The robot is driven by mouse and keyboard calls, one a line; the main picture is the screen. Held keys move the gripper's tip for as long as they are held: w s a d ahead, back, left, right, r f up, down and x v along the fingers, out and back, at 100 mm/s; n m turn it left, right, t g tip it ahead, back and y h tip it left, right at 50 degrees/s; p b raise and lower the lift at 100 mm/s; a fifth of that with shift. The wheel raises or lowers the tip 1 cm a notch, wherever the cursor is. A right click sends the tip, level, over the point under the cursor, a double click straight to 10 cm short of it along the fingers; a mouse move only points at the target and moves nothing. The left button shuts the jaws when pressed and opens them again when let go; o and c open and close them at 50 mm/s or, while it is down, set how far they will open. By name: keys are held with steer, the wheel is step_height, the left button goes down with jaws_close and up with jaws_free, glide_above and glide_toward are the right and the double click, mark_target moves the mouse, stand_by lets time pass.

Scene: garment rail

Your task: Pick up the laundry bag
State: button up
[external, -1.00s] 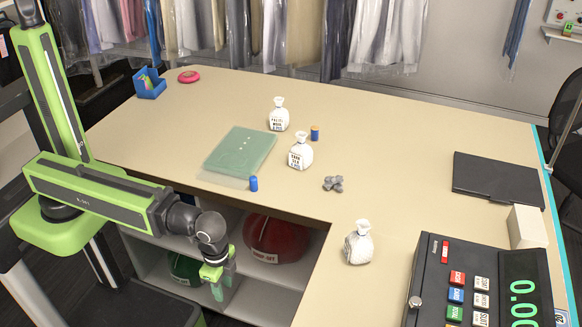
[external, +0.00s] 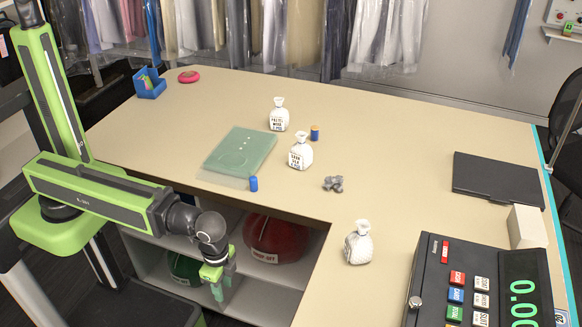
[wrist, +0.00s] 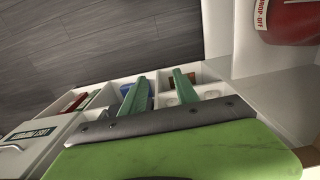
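A round red bag (external: 275,238) with a white label reading "DROP-OFF" sits in the shelf space under the counter; it also shows at the top right of the wrist view (wrist: 292,22). A darker green bag (external: 185,267) sits left of it on the shelf, partly hidden. Three small white tied bags with print stand on the counter: one farther back (external: 279,115), one in the middle (external: 301,152) and one near the front (external: 358,243). My gripper (external: 220,285) points down in front of the shelves, apart from the bags. Its green fingers (wrist: 160,88) are spread and hold nothing visible.
The counter edge (external: 270,208) overhangs the shelves above my gripper. On the counter are a green folded stack (external: 240,152), grey lumps (external: 333,184), blue cylinders (external: 254,184), a black tray (external: 497,180) and a cash register (external: 470,280). Hanging garments line the back.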

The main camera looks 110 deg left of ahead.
steer(key=shift+o, duration=0.2)
steer(key=o, duration=1.2)
